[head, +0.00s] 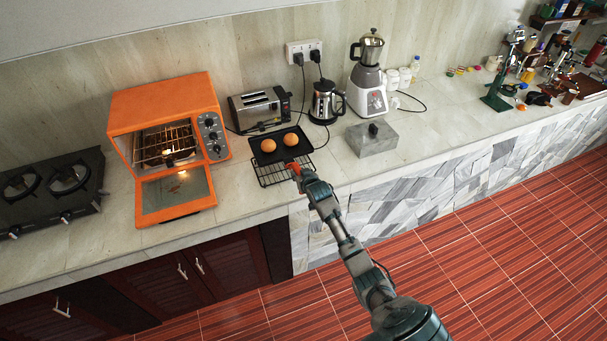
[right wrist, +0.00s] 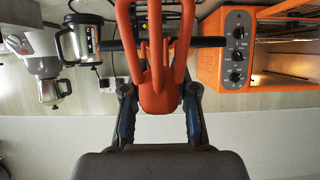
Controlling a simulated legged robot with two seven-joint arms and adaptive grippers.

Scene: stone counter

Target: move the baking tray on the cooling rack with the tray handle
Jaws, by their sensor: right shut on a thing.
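The dark baking tray (head: 280,156) carries two round brown items (head: 268,145) and overlaps the rear of the wire cooling rack (head: 270,178) in the head view. I cannot tell if it rests on the rack or is held just above it. The orange tray handle (head: 294,168) is at the tray's front edge. My right gripper (head: 302,174) is shut on this handle. In the right wrist view the orange handle (right wrist: 159,90) sits between the two fingers, with the tray's dark edge (right wrist: 210,42) behind it. My left gripper is not in view.
The orange oven (head: 165,120) stands open at left, its door lowered, beside a black stove (head: 50,190). A toaster (head: 258,106), kettle (head: 325,102) and blender (head: 369,80) stand behind. A grey stone block (head: 371,142) is right of the tray.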

